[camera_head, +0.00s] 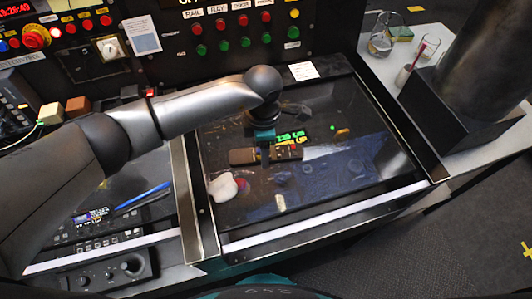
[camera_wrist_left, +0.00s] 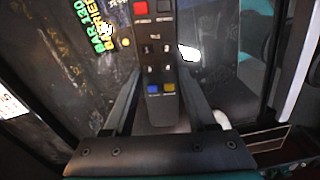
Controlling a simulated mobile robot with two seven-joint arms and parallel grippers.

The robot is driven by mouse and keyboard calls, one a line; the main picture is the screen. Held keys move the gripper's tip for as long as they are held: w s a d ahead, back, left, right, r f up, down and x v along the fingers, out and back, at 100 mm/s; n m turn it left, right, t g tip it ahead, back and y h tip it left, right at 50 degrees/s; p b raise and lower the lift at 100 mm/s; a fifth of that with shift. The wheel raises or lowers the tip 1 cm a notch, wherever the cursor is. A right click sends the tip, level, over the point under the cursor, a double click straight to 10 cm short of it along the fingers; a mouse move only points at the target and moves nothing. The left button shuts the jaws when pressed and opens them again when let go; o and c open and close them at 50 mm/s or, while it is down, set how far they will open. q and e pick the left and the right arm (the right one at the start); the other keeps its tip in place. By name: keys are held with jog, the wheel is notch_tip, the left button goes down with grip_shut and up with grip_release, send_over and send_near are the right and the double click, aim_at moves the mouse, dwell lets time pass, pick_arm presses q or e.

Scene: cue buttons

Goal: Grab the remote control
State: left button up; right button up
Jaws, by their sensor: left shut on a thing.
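The remote control (camera_head: 243,156) is a long dark bar lying over the dark glossy panel in the head view. My left gripper (camera_head: 265,160) reaches down from above, across the remote's middle. In the left wrist view my left gripper (camera_wrist_left: 159,88) has one finger on each side of the remote and is shut on it. I cannot tell whether the remote touches the panel. My right gripper is not in view.
The glossy panel (camera_head: 330,215) has a raised metal frame. A white and pink rounded object (camera_head: 225,187) lies near the remote. A blue pen (camera_head: 143,195) lies at left. A console with red and green buttons (camera_head: 215,30) stands behind. A glass beaker (camera_head: 380,42) stands at back right.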

pick_arm(q)
grip_shut()
jog(key=shift+r, duration=0.1)
